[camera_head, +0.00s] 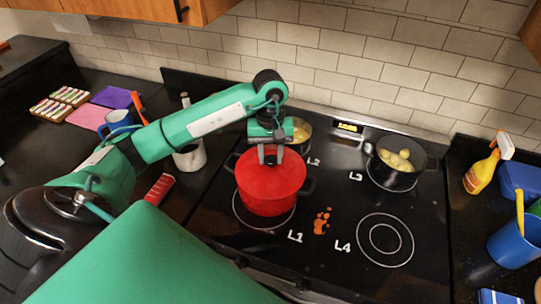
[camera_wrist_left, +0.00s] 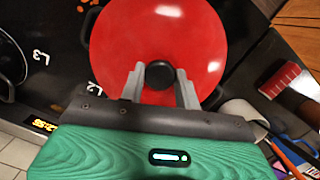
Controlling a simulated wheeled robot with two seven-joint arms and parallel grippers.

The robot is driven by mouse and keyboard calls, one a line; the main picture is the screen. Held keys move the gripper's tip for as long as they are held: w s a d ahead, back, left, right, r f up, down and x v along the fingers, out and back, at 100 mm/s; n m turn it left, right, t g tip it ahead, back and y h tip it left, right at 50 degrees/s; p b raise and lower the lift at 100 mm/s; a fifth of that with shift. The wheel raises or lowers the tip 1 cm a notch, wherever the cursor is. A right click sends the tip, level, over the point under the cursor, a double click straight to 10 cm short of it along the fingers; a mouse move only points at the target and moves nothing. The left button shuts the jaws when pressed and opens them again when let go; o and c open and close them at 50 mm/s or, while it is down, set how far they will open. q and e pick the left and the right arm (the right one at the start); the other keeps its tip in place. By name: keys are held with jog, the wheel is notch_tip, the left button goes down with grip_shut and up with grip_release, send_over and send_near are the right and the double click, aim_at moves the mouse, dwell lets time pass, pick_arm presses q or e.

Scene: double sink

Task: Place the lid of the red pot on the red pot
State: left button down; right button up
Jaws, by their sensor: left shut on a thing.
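The red pot (camera_head: 266,200) stands on the burner marked L1, with dark handles at its sides. Its red lid (camera_head: 285,176) is over the pot's top; in the head view I see no clear gap between them. In the left wrist view the lid (camera_wrist_left: 158,40) fills the upper middle, with its black knob (camera_wrist_left: 159,75) between my fingers. My left gripper (camera_head: 270,156) points down from above and is shut on the knob; it also shows in the left wrist view (camera_wrist_left: 160,78). The pot's rim is mostly hidden under the lid. My right gripper is not in view.
A pot with yellowish food (camera_head: 397,162) stands on burner L3, and another pot (camera_head: 301,132) stands behind the red pot. Burner L4 (camera_head: 385,240) is empty, with an orange spill (camera_head: 322,221) beside it. A white mug (camera_head: 190,157) and a red-handled thing (camera_head: 160,189) are at left.

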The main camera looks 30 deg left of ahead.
pick_arm(q)
jog(key=shift+f, duration=0.75)
jog(key=c, duration=1)
grip_release()
jog(key=shift+r, duration=0.15)
jog(key=r+b, duration=0.1)
jog(key=r, duration=0.2)
jog(key=r+b, duration=0.1)
jog(key=r, duration=0.2)
jog(key=w+a+r+b, duration=0.1)
jog(key=r, duration=0.2)
jog(key=shift+w+b, duration=0.1)
jog(key=shift+b, duration=0.2)
jog(key=shift+w+r, duration=0.1)
jog(key=shift+r, duration=1.2)
